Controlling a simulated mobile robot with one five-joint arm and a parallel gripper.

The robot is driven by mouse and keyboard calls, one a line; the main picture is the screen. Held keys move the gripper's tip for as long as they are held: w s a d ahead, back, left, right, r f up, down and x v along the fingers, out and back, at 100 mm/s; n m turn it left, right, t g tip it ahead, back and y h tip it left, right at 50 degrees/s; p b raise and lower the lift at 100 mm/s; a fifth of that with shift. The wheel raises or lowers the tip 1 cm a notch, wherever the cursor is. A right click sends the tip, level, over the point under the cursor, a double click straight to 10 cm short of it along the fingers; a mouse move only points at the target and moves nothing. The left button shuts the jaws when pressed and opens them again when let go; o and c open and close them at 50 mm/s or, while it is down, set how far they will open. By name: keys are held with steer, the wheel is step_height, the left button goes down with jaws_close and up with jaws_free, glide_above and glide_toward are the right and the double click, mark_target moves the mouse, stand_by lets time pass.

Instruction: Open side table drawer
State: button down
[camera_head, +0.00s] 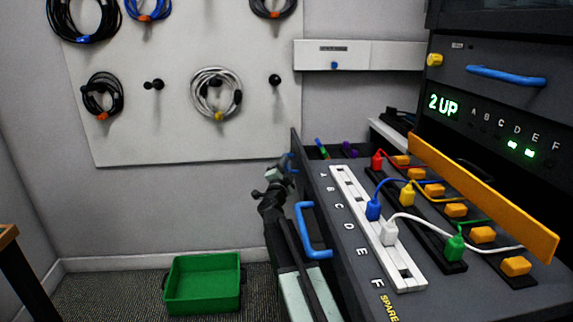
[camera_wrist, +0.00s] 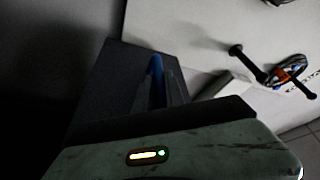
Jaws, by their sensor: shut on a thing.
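The side table drawer (camera_head: 296,146) is at the middle of the head view, behind the lettered panel. It stands at least partly open, with its dark inside showing. Its blue handle (camera_head: 291,158) is small and partly hidden there. My gripper (camera_head: 286,168) is at this handle, at the end of my dark arm. In the wrist view the blue handle (camera_wrist: 156,72) sits between the fingers of my gripper (camera_wrist: 160,88), which is shut on it. The fingertips are dim and hard to make out.
A second blue handle (camera_head: 312,231) is on the near front. A white socket strip (camera_head: 347,200) with coloured plugs lies on top. A green bin (camera_head: 203,284) stands on the floor; cables hang on the pegboard (camera_head: 130,140).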

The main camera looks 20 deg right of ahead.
steer(key=shift+d, duration=0.25)
steer(key=c, duration=1.4)
jaws_free()
steer(key=shift+s, duration=0.15)
steer(key=shift+s+a, duration=0.1)
steer(key=shift+s, duration=0.05)
steer(key=b+v, duration=0.1)
steer(key=v, duration=0.6)
steer(key=shift+s+a+b, duration=0.2)
steer(key=shift+s+b, duration=0.05)
steer(key=shift+b, duration=0.1)
steer(key=shift+f, duration=0.1)
